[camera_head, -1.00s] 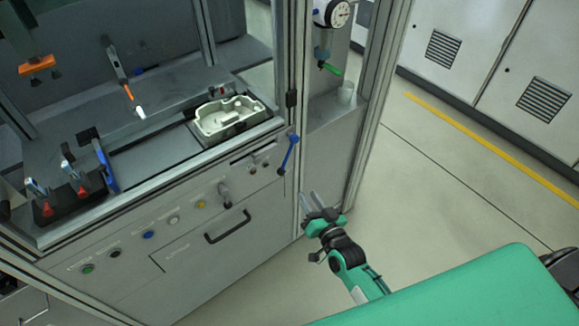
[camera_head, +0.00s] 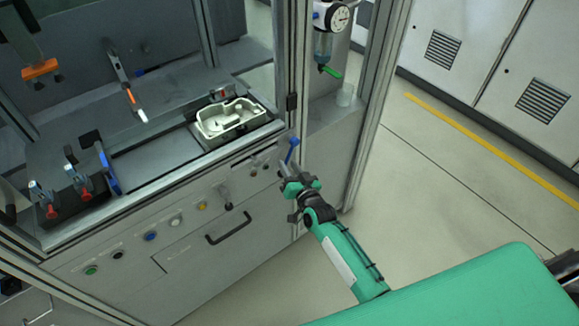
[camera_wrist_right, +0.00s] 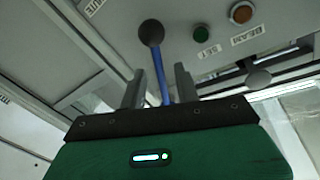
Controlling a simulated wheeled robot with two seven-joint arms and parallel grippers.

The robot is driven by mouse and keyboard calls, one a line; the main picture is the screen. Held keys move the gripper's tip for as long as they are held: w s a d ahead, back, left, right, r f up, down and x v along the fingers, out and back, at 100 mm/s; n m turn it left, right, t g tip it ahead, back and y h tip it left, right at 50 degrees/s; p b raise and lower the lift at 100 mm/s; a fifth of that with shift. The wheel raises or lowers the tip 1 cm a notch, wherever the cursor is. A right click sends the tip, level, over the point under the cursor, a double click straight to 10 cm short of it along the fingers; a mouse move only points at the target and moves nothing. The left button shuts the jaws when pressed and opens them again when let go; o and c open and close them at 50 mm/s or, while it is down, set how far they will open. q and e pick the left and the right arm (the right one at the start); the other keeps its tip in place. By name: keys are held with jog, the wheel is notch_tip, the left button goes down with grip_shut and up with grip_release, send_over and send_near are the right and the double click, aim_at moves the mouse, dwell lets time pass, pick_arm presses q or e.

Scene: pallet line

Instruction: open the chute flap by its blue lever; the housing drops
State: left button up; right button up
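The blue lever (camera_head: 292,151) stands on the front panel at the cabinet's right corner. Its lower part is hidden behind my right gripper (camera_head: 285,170). In the right wrist view the blue lever (camera_wrist_right: 162,88), with a dark round knob, passes between the two fingers of the right gripper (camera_wrist_right: 161,82). The fingers are apart, with a gap on both sides of the lever. A cream housing (camera_head: 230,120) lies at the right end of the cabinet's work surface. I cannot make out the flap. My left gripper is not in view.
The front panel carries a dark handle (camera_head: 228,228) and several coloured buttons. A cabinet post (camera_head: 300,85) rises just behind the lever. A gauge (camera_head: 338,17) with a green valve hangs to its right. Clamps with red tips stand at the left. The floor at right is clear.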

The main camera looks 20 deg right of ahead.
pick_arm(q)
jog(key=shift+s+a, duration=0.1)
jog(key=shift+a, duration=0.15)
pick_arm(e)
jog(key=shift+w, duration=0.2)
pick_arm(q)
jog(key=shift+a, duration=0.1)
pick_arm(e)
grip_shut()
